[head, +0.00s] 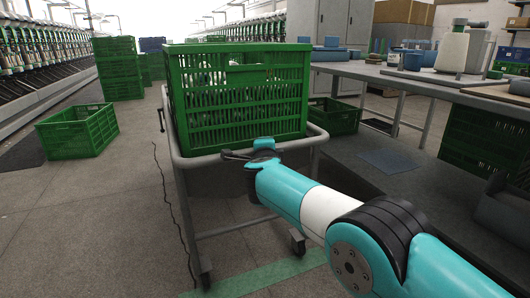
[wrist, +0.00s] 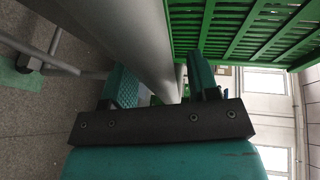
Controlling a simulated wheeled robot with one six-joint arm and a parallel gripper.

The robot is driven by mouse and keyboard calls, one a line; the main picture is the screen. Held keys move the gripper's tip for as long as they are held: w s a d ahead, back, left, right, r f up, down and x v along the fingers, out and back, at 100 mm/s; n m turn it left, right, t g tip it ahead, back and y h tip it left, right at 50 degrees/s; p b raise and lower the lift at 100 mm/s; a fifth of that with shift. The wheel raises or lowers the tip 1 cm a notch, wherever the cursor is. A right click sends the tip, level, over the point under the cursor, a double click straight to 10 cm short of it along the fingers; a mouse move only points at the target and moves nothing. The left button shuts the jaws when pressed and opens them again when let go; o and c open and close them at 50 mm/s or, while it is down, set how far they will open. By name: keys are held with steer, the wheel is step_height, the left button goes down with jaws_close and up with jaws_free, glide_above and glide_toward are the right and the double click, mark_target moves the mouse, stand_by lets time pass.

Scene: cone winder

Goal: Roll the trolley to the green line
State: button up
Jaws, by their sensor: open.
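The trolley (head: 181,205) is a grey tubular frame on castors carrying a green crate (head: 240,105). Its near top rail also shows in the wrist view (wrist: 135,40). The green line (head: 270,275) is painted on the floor at the trolley's near end and shows at the left in the wrist view (wrist: 15,78). The near left castor appears at or over its edge. My gripper (head: 250,155) is at the near rail. In the wrist view my gripper (wrist: 165,85) has its fingers apart, with the rail running between them; whether they touch it is unclear.
A workbench (head: 440,85) with cones and boxes stands at the right. A dark cable (head: 170,210) lies left of the trolley. Floor at the left front is clear.

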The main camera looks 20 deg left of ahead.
steer(key=shift+s, duration=0.1)
steer(key=p+v, duration=0.4)
steer(key=v, duration=1.3)
steer(key=shift+d+r, duration=0.1)
steer(key=shift+r, duration=0.05)
